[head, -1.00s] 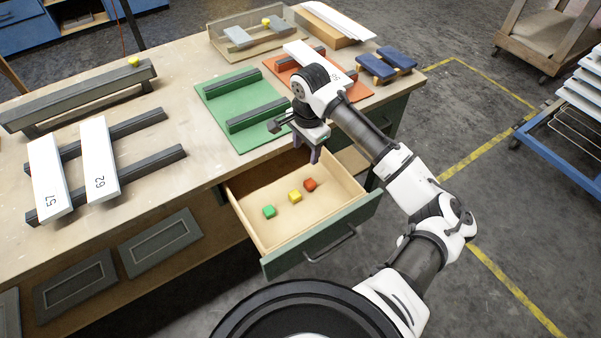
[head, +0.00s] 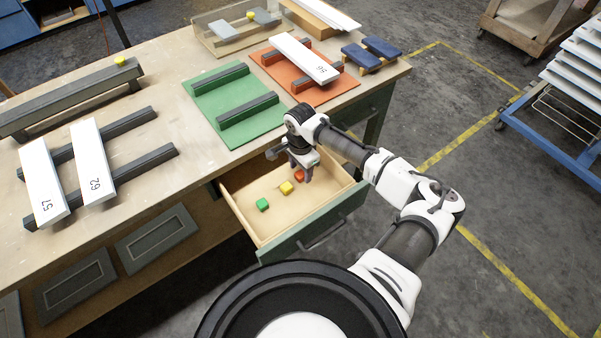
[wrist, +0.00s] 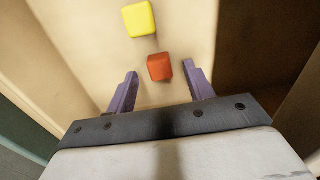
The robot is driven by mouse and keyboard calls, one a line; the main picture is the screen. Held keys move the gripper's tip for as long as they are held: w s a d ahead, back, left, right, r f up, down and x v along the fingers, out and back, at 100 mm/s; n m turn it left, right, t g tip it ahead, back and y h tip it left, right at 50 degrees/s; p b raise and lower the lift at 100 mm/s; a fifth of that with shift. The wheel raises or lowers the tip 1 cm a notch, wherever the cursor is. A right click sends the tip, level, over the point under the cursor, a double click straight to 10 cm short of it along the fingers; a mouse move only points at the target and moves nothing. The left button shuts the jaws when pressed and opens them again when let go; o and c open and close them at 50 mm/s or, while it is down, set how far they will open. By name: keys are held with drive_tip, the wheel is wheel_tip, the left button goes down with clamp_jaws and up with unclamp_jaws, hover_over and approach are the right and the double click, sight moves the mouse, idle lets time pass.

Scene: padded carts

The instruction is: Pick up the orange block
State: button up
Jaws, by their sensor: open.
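The orange block (head: 299,175) lies on the floor of the open drawer (head: 330,222), at the right end of a row of blocks. In the wrist view the orange block (wrist: 160,67) shows between and slightly beyond the tips of my two purple fingers. My gripper (wrist: 160,75) is open and empty, with a gap on each side of the block. In the head view my gripper (head: 301,172) points down into the drawer and partly covers the block. I cannot tell the exact height of the fingertips above the drawer floor.
A yellow block (head: 286,188) lies close to the orange one, and a green block (head: 262,205) lies farther left. The drawer walls surround them. The workbench above holds a green mat (head: 225,122) and an orange mat (head: 340,92) with a white board (head: 305,58).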

drive_tip(key=shift+f, duration=0.9)
drive_tip(key=shift+c, duration=0.3)
drive_tip(key=c, duration=1)
drive_tip(key=shift+r, duration=0.2)
